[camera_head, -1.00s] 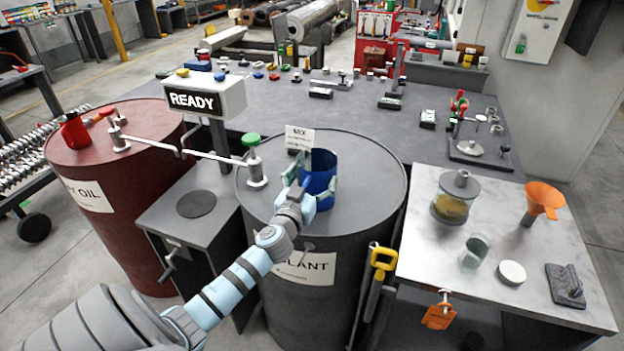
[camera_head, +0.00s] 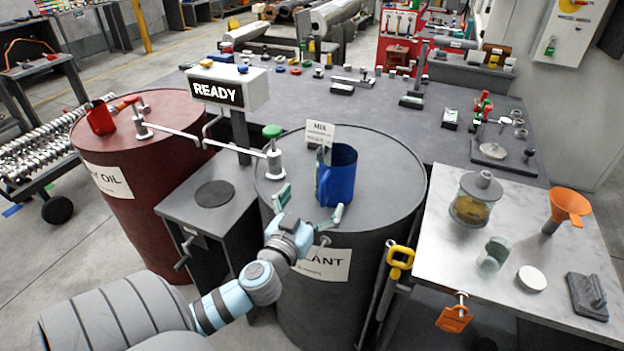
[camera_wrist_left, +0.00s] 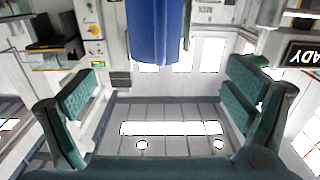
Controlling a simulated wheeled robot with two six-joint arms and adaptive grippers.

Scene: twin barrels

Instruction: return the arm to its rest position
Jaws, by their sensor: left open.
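My left gripper (camera_head: 308,205) is open and empty over the front part of the grey barrel (camera_head: 392,185), its two fingers spread wide. A blue mug (camera_head: 340,176) stands upright on the barrel top just beyond the fingertips, apart from them. In the left wrist view the open left gripper (camera_wrist_left: 160,112) shows its green finger pads, with the blue mug (camera_wrist_left: 157,30) ahead between and beyond them. My left arm reaches in from the lower left. My right gripper is not in view.
A green-topped tap (camera_head: 272,150) and a white card (camera_head: 319,134) stand on the grey barrel. A red barrel (camera_head: 150,190) is at left, with a READY sign box (camera_head: 228,86) between. A marble-topped table (camera_head: 450,255) at right holds a jar (camera_head: 478,197) and an orange funnel (camera_head: 569,207).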

